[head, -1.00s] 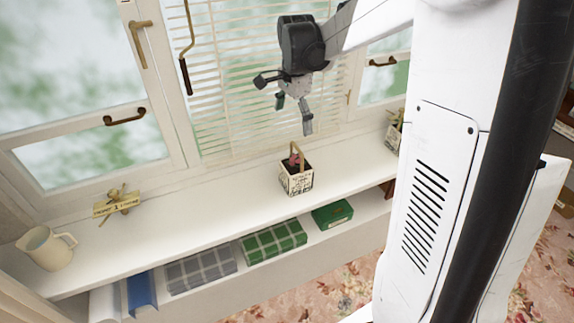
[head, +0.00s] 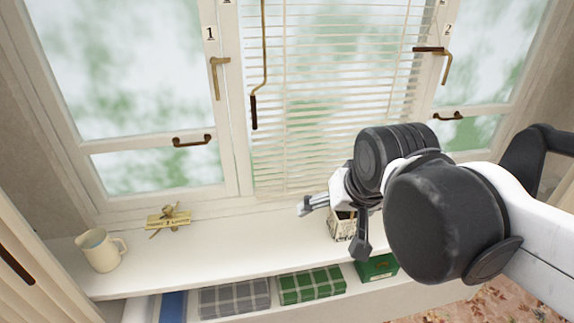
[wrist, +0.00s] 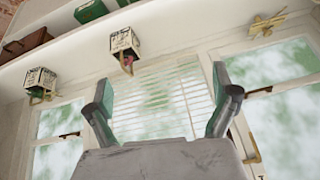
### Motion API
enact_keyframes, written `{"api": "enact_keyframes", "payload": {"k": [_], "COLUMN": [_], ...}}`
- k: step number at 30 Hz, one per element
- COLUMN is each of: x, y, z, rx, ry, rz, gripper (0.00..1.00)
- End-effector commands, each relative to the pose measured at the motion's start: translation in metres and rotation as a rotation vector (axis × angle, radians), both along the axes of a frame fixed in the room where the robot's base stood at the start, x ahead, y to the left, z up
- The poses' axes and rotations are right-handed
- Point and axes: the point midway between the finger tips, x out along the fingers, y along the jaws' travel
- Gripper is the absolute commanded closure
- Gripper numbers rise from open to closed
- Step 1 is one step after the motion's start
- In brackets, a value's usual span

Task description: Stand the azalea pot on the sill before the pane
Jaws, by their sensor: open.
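A square pot with dark printing and a pink plant (head: 341,229) stands on the white sill (head: 240,238) before the blind, partly hidden behind my gripper (head: 332,227) in the head view. In the wrist view, which is upside down, this pot (wrist: 124,41) is whole, beyond my open, empty fingers (wrist: 162,82) and apart from them. A second similar printed pot (wrist: 40,78) stands farther along the sill, at left in the wrist view; my arm hides it in the head view. I cannot read the printing on either, so which is the azalea is unclear. Window panes (head: 150,150) stand behind the sill.
A cream jug (head: 101,250) and a small brass ornament with a plaque (head: 169,221) stand left on the sill. The sill between ornament and pot is clear. A lower shelf holds plaid boxes (head: 312,287) and a green box (head: 376,268).

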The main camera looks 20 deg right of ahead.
Motion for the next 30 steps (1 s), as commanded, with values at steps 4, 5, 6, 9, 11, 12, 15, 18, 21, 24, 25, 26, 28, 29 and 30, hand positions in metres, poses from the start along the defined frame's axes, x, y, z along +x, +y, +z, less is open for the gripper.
{"api": "enact_keyframes", "payload": {"k": [4,5,6,9,11,12,15,18,21,24,25,26,28,29,30], "x": [-0.021,-0.024,-0.026,-0.031,-0.031,-0.031,-0.031,-0.031,-0.031,-0.031,-0.031,-0.031,-0.031,-0.031,-0.031], "y": [0.009,0.010,0.012,0.013,0.014,0.014,0.014,0.014,0.014,0.014,0.014,0.014,0.014,0.014,0.014], "z": [-0.009,-0.010,-0.012,-0.014,-0.014,-0.014,-0.014,-0.014,-0.018,-0.028,-0.033,-0.037,-0.050,-0.055,-0.061], "rx": [-0.056,-0.066,-0.076,-0.091,-0.094,-0.096,-0.096,-0.095,-0.095,-0.094,-0.094,-0.094,-0.094,-0.094,-0.094], "ry": [-0.046,-0.054,-0.062,-0.073,-0.076,-0.077,-0.077,-0.077,-0.076,-0.076,-0.076,-0.076,-0.076,-0.076,-0.076], "rz": [0.112,0.128,0.145,0.172,0.178,0.181,0.180,0.179,0.179,0.178,0.178,0.178,0.178,0.178,0.178], "gripper": [0.07,0.07,0.07,0.07,0.07,0.07,0.07,0.07,0.07,0.07,0.07,0.07,0.07,0.07,0.07]}}
